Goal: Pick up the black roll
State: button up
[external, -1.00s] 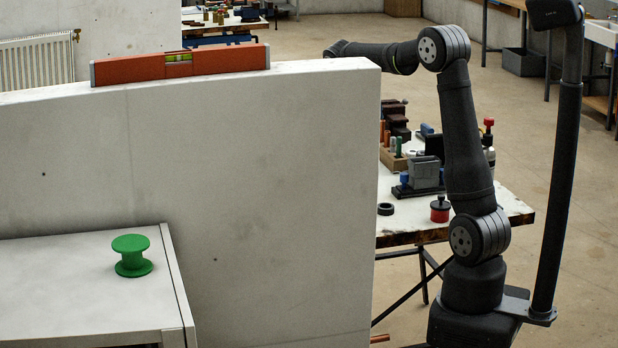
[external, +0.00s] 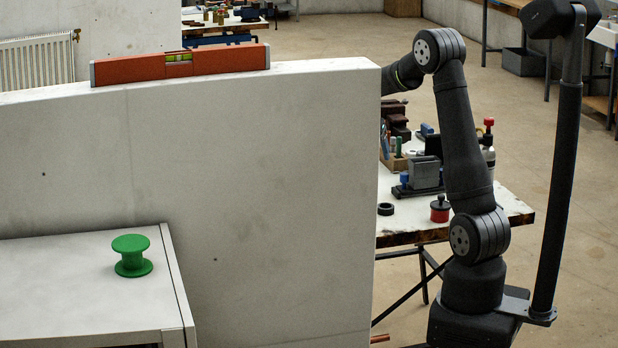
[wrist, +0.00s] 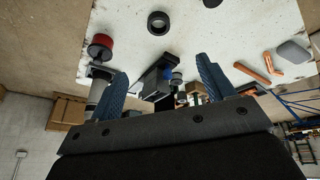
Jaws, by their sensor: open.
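The black roll (external: 385,209) lies on the white workbench top near its left front corner in the external view. In the wrist view the black roll (wrist: 158,22) shows as a dark ring near the top, flat on the bench and beyond the fingertips. My gripper (wrist: 162,64) has its two blue fingers spread apart with no roll between them. It is apart from the roll. In the external view my gripper is hidden behind the tall white wall.
A red-topped container (external: 440,209) stands right of the roll. A grey and black vise-like device (external: 422,175) and several tools stand behind it. Copper-coloured bars (wrist: 252,75) lie on the bench. The wall (external: 250,170), with an orange level (external: 180,65) on top, blocks the external view.

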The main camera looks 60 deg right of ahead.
notch_tip(320, 180, down, 3)
jog(key=d+m, duration=0.1)
jog(key=m, duration=0.1)
send_near(386, 206)
jog(key=shift+x, duration=4.3)
jog(key=shift+w, duration=0.1)
jog(key=c, duration=1)
jog(key=shift+r, duration=0.1)
jog(key=shift+c, duration=0.2)
